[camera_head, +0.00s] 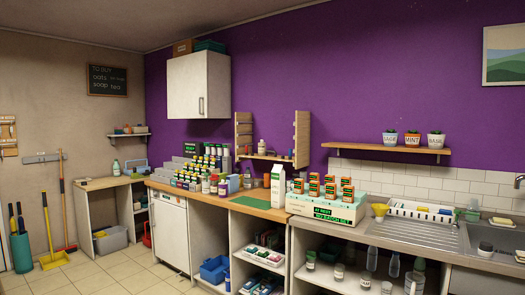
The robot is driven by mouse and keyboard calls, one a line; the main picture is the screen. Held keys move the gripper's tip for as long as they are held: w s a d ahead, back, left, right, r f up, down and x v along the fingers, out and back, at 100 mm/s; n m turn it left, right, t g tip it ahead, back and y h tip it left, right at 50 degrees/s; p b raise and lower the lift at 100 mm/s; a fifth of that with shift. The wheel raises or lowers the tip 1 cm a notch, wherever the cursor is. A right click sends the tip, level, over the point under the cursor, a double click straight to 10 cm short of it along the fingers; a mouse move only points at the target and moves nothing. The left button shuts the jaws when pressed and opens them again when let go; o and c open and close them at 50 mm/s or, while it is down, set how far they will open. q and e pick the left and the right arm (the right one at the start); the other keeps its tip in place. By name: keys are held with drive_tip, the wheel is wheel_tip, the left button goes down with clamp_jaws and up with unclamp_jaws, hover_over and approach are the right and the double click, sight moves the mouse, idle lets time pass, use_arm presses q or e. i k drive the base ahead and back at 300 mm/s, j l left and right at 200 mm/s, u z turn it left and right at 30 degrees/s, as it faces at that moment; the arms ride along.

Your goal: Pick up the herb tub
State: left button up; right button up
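I cannot tell for sure which thing is the herb tub. A pale box (300,206) with green lettered panels, one seeming to read NO BATCH SET, stands on the counter. Several orange-and-green containers (330,187) stand on or in it. Neither of my grippers is in view, and nothing of my arms shows.
A white carton (277,187) stands left of the pale box, on a wooden counter (245,203) crowded with jars and bottles. A yellow funnel (379,210), dish rack (421,211) and sink (490,240) lie to the right. Open shelves below hold bottles. The tiled floor (105,272) is clear in front.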

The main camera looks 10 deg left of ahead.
sight(261, 147)
drive_tip(key=i+j+u, duration=0.95)
drive_tip(key=i+u, duration=0.15)
drive_tip(key=i, duration=0.2)
drive_tip(key=i+u, duration=0.35)
drive_tip(key=i, duration=1.15)
drive_tip(key=i+j, duration=0.15)
drive_tip(key=i, duration=1)
